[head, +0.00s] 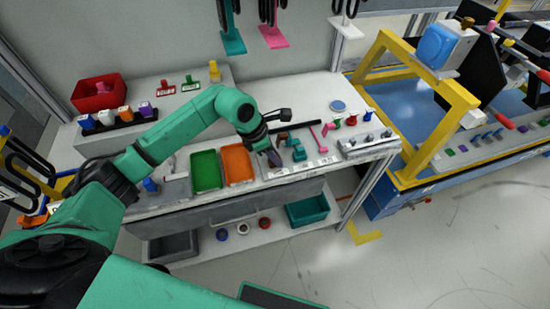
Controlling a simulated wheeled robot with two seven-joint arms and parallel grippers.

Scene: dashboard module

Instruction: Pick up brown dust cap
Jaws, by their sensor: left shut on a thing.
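My left arm (165,140) reaches in from the left over the white bench. Its gripper (273,158) points down at the bench's front part, just right of the orange tray (236,163). The left gripper is shut on a small dark thing, mostly hidden by the fingers and too small to identify. I cannot make out a brown dust cap elsewhere. Small red (351,120) and green (338,123) caps stand on the bench to the right of the gripper. My right gripper is not in view.
A green tray (205,170) lies left of the orange one. Teal blocks (297,148) and a pink tool (320,140) lie right of the gripper. A red bin (98,97) stands on the raised back shelf. A teal bin (308,210) sits on the lower shelf.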

